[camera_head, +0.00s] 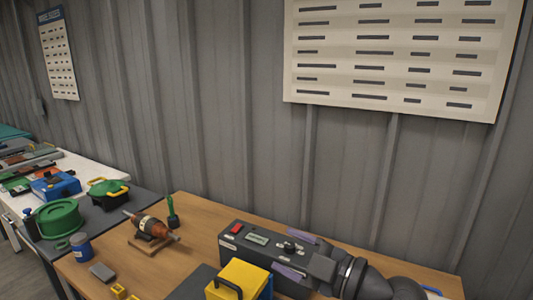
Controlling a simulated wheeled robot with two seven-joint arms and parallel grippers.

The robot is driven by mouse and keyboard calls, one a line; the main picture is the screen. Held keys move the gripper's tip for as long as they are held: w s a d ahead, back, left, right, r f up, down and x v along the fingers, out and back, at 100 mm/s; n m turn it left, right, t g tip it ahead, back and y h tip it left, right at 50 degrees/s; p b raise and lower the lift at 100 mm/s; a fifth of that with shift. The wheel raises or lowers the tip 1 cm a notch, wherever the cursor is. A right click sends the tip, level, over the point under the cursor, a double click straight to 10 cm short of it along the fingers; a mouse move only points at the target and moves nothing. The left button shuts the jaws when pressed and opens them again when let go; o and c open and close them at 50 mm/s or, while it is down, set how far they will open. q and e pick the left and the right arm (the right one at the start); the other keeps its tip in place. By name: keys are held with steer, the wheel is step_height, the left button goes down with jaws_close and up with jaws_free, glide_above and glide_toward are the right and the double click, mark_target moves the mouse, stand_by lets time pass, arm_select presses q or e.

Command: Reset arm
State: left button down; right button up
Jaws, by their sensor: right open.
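My right arm comes in from the lower right. Its gripper (287,254) is open, with two purple-tipped fingers spread apart, over or in front of a dark instrument box (244,254). I cannot tell whether they touch. Nothing shows between the fingers except the box's top. A copper-and-dark rotor (152,226) lies on a small wooden stand (150,244) on the wooden table, well left of the gripper. My left gripper is not in view.
The wooden table (200,253) also holds a yellow box with a dark handle (238,276), a green-handled tool (172,212), a grey block (102,271) and a blue jar (80,247). A dark bench (140,200) with green items stands left. A corrugated wall closes the back.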

steer(key=s+d+f+m+t+h, duration=0.55)
steer(key=d+f+m+h, duration=0.4)
steer(key=m+h, duration=0.75)
steer(key=s+f+m+g+y, duration=0.1)
steer(key=s+f+g, duration=0.5)
steer(key=s, duration=0.4)
steer(key=s+f+g+y, duration=0.1)
steer(key=s+f+g, duration=0.6)
steer(key=s, duration=0.3)
step_height(320, 180, down, 28)
steer(key=s+d+g+b, duration=0.1)
steer(key=s+d+b, duration=0.1)
steer(key=b, duration=0.9)
arm_select(q)
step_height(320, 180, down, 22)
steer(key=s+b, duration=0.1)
steer(key=b, duration=1)
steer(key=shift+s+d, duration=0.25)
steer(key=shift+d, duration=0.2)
arm_select(e)
steer(key=s+d+f+g, duration=0.1)
steer(key=s+d+f, duration=0.1)
steer(key=s+f, duration=0.6)
steer(key=s+d+f+g, duration=0.1)
steer(key=s+d+f, duration=0.2)
steer(key=s+f, duration=0.6)
step_height(320, 180, down, 5)
steer(key=shift+f+n+h, duration=0.2)
steer(key=shift+n+h, duration=0.1)
